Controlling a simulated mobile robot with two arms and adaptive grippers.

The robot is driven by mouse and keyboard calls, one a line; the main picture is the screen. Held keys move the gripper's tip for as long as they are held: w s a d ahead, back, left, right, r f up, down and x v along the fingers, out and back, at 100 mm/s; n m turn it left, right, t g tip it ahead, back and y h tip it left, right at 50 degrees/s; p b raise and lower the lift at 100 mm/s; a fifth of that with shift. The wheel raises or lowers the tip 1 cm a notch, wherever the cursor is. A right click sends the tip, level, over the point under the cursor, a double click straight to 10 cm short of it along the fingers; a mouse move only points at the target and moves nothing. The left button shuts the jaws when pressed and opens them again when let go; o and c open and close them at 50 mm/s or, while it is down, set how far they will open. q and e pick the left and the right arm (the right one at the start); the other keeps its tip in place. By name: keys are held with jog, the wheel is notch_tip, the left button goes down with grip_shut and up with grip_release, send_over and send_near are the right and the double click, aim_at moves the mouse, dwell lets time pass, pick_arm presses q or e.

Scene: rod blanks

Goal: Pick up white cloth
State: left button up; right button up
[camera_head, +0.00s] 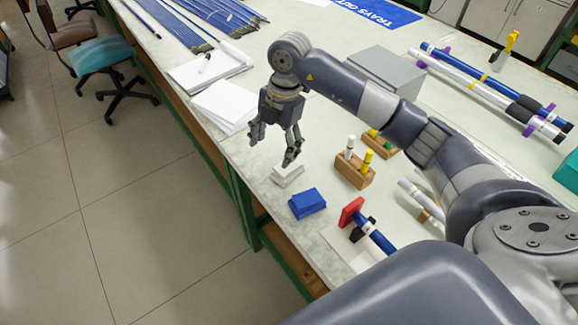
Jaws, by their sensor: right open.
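The white cloth (288,176) lies as a small folded stack on the table near its left edge. My right gripper (272,153) is open and points down above the white cloth. One fingertip overlaps the cloth's upper edge in the picture; I cannot tell whether it touches. Nothing shows between the fingers. My left gripper is not in view.
A wooden block with white and yellow pieces (354,173) stands right of the cloth. White paper (226,104) lies behind it. A grey box (385,72) and long rods (490,88) lie farther back. The table (330,234) is bare just beyond the blue cloth.

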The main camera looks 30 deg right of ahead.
jog(key=m+h, duration=0.1)
jog(key=h, duration=0.1)
send_over(287, 170)
jog(key=w+d, duration=0.2)
jog(key=f, duration=0.3)
jog(key=shift+s+d+f+p, duration=0.15)
jog(key=shift+s+f+p, duration=0.1)
jog(key=shift+f+p, duration=0.8)
jog(key=shift+f, duration=2.35)
jog(key=c, duration=1.1)
